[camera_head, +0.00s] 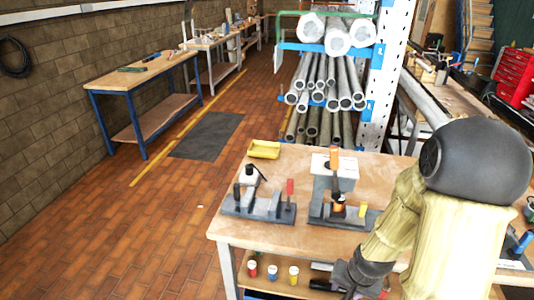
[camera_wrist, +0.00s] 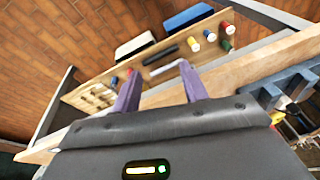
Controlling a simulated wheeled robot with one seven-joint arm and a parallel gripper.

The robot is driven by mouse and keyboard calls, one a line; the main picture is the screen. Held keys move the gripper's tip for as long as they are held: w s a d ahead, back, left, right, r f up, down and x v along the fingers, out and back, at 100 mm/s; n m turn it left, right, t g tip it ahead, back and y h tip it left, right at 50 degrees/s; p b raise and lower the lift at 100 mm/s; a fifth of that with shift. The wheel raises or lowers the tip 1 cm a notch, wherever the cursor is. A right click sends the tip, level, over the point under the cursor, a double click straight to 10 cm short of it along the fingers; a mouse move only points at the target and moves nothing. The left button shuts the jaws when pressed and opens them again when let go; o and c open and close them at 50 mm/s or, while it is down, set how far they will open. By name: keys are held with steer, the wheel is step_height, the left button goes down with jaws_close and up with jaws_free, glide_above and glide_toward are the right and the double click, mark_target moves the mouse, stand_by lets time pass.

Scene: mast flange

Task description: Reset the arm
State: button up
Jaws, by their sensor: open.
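My arm comes in from the right in the head view, with a dark round joint and pale yellow covered links. It bends down at the front of a wooden workbench (camera_head: 385,162). My gripper (camera_wrist: 160,88) shows in the wrist view as two purple fingers, spread apart with nothing between them. In the head view its dark body is low at the bench's front edge, and its fingertips are hard to make out. In the wrist view the fingers point toward the lower shelf (camera_wrist: 135,77), which holds several small jars and tools. I cannot tell the exact gap to the shelf.
Two grey fixtures (camera_head: 258,210) (camera_head: 322,214) stand on the bench close to my arm. A yellow tray (camera_head: 264,149) sits at the bench's back left. A pipe rack (camera_head: 382,70) stands behind. The brick floor (camera_head: 120,235) left of the bench is clear.

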steer(key=s+a+r+n, duration=0.3)
steer(key=a+r+n, duration=0.2)
steer(key=r, duration=0.5)
steer(key=shift+a, duration=0.1)
